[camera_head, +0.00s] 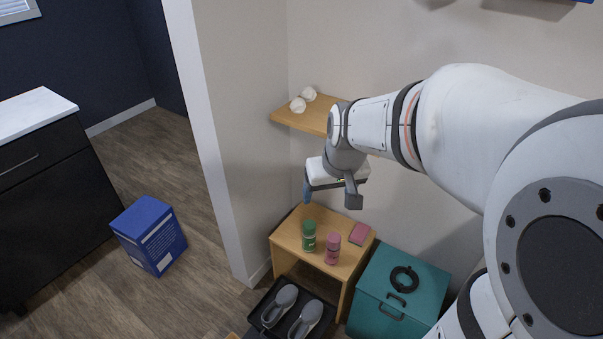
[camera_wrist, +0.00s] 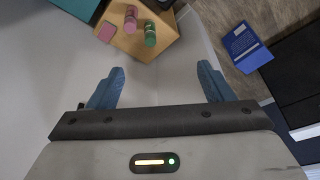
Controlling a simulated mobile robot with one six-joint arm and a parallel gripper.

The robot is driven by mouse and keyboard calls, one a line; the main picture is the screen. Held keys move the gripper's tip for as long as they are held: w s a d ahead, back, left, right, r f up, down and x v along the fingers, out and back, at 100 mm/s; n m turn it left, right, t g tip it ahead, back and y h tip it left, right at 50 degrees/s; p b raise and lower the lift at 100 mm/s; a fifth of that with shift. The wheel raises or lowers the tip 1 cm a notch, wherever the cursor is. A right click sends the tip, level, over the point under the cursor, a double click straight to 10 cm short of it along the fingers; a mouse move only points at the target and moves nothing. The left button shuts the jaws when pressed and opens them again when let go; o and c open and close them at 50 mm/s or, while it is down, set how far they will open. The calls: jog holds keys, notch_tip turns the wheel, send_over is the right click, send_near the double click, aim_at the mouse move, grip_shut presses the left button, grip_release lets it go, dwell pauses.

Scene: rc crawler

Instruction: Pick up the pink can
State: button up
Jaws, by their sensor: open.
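The pink can (camera_head: 333,248) stands upright on a small wooden table (camera_head: 290,240), to the right of a green can (camera_head: 309,236). In the wrist view the pink can (camera_wrist: 130,19) is near the top, left of the green can (camera_wrist: 150,34). My gripper (camera_head: 328,195) is above the table, apart from both cans. In the wrist view its two blue fingers (camera_wrist: 161,82) are wide apart with nothing between them.
A pink flat item (camera_head: 360,234) lies behind the pink can on the table. A teal box (camera_head: 390,290) with a black ring stands to the right. A tray with grey shoes (camera_head: 305,318) is in front. A wooden shelf (camera_head: 312,118) is above, and a blue box (camera_head: 148,235) is on the floor.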

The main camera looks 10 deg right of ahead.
jog(key=w+d+f+b, duration=0.2)
jog(key=w+f+b, duration=0.35)
jog(key=f, duration=0.35)
jog(key=w+d+f+b, duration=0.2)
jog(key=w+f+b, duration=0.3)
jog(key=f, duration=0.4)
jog(key=b, duration=1.3)
send_over(335, 239)
jog(key=s, duration=0.2)
jog(key=shift+t, duration=0.3)
jog(key=f, duration=2)
jog(key=shift+s+d+f, duration=0.1)
jog(key=shift+d+f, duration=0.15)
jog(key=shift+d, duration=0.05)
jog(key=x, duration=0.2)
jog(key=shift+f, duration=0.25)
jog(key=b+x, duration=0.2)
jog(key=x, duration=0.3)
jog(key=shift+w+a+f+b, duration=0.1)
jog(key=shift+w+a+b, duration=0.15)
jog(key=shift+b, duration=0.1)
jog(key=c, duration=1.5)
